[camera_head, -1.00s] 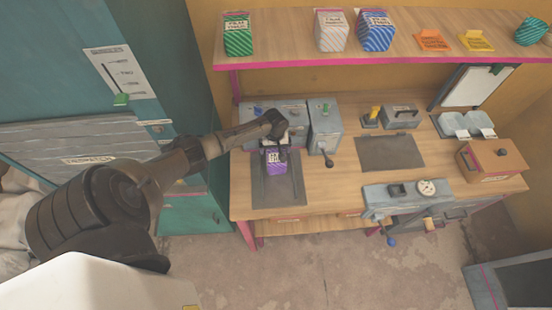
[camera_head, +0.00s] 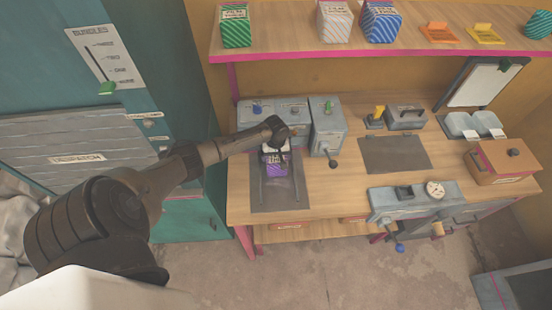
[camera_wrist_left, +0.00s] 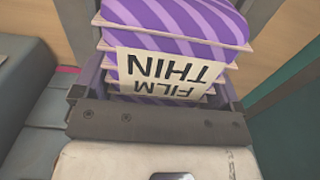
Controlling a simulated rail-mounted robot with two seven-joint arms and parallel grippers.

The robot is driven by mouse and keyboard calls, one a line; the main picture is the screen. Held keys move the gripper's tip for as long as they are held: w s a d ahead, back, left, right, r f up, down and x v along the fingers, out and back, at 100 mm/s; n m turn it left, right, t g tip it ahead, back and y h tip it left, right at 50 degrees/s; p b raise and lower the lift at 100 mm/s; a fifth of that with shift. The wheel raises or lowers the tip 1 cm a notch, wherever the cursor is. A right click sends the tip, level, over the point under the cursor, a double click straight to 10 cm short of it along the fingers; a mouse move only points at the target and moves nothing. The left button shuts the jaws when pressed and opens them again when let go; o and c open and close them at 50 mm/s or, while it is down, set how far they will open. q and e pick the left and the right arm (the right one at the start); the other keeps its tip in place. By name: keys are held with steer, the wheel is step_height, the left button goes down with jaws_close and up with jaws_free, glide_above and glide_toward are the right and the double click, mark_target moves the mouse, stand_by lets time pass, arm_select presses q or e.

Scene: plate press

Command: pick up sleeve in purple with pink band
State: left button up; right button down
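The purple striped sleeve (camera_head: 280,190) is over the dark mat at the left of the workbench in the head view. Its cream label reads "THIN FILM" in the left wrist view, where the sleeve (camera_wrist_left: 180,25) fills the space in front of the palm. Pale pinkish edges show on it there. My left gripper (camera_head: 274,155) is at the sleeve, with a finger on each side of it; I cannot tell whether they press on it. The gripper hides part of the sleeve in the head view. My right gripper is not in view.
Grey machines with levers (camera_head: 328,125) stand behind and right of the sleeve. A second dark plate (camera_head: 395,155) lies further right, beside a brown box (camera_head: 503,160). The shelf (camera_head: 290,45) above holds green, white and blue striped sleeves. A teal cabinet (camera_head: 190,220) stands left.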

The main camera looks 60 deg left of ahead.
arm_select(q)
steer(key=c, duration=0.7)
steer(key=shift+o, duration=0.2)
steer(key=shift+r, duration=0.1)
